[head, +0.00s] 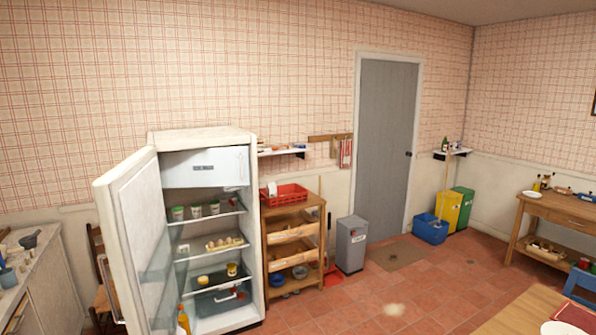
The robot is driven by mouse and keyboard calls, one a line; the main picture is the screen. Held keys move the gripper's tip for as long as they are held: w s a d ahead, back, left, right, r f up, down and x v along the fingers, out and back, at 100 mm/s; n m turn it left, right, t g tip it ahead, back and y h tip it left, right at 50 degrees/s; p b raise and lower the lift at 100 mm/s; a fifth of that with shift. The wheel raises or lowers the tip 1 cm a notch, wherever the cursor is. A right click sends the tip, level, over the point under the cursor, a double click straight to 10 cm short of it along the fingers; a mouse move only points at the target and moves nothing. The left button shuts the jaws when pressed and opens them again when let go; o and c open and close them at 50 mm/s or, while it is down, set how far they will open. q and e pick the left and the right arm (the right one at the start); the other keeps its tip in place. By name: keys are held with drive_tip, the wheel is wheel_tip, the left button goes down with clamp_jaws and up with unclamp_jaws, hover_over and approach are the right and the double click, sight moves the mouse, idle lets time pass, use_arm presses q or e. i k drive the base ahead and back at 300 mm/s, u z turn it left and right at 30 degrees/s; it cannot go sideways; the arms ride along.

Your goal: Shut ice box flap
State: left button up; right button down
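The white fridge (252,230) stands against the wall at left centre in the head view. Its main door (130,240) is swung wide open to the left. The pale ice box flap (205,167) is at the top of the fridge interior, with a small dark label on its front. The flap faces the room and covers the front of the ice box; I cannot tell whether it is fully flush. Neither of my grippers is in view.
Fridge shelves hold jars (196,211) and eggs (224,243). A wooden shelf unit (294,250) with a red crate (284,194) stands close on the right. A counter (45,270) is at left, a table (515,315) at front right. The tiled floor (365,305) between is mostly clear.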

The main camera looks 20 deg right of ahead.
sight(206, 166)
drive_tip(key=z, duration=0.2)
drive_tip(key=i, duration=3.6)
drive_tip(key=z, duration=0.6)
